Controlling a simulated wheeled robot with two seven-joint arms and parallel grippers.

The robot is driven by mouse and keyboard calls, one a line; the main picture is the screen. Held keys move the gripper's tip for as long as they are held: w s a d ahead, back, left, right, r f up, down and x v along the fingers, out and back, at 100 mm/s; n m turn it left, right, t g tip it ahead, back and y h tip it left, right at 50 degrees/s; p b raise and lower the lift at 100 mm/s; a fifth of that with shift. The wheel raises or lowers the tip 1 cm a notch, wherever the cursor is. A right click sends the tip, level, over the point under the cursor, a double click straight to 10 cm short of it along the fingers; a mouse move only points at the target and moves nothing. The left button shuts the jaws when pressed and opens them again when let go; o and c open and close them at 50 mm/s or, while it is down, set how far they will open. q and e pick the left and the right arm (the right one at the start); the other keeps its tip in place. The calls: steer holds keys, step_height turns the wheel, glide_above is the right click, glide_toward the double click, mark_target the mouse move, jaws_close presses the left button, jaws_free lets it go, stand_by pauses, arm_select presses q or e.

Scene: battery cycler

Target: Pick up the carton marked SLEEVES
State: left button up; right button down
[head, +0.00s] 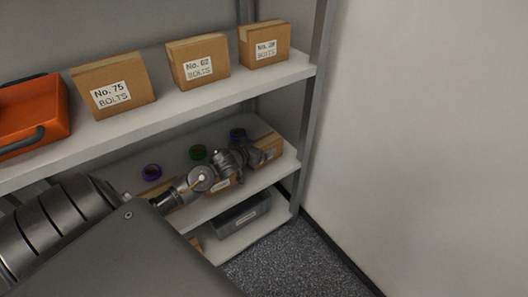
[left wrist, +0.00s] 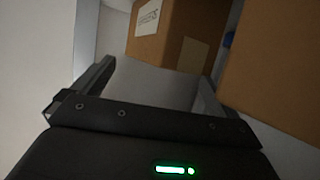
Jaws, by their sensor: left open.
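My left gripper (head: 250,158) reaches onto the middle shelf, close to a brown carton (head: 270,145) at its right end. In the left wrist view my left gripper (left wrist: 155,75) is open and empty. A brown carton (left wrist: 170,38) with a white label (left wrist: 148,17) stands just beyond and between its fingertips; the label looks turned over and I cannot read it surely. A second carton (left wrist: 280,70) is close on the right. Another labelled carton (head: 222,186) on the middle shelf is partly hidden by my arm. My right gripper is not in view.
The upper shelf holds BOLTS cartons (head: 113,86) and an orange box (head: 35,115). A grey bin (head: 230,217) sits below. A rack post (head: 315,90) stands at the right.

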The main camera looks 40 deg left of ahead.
mark_target(262, 143)
arm_select(q)
steer(key=shift+x, duration=1.5)
steer(key=shift+d, duration=0.1)
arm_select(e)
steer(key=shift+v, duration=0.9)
arm_select(q)
steer(key=shift+c, duration=0.4)
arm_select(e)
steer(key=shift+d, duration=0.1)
arm_select(q)
steer(key=c, duration=1.2)
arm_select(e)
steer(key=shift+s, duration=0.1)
arm_select(q)
steer(key=shift+f, duration=0.1)
steer(key=shift+c, duration=0.3)
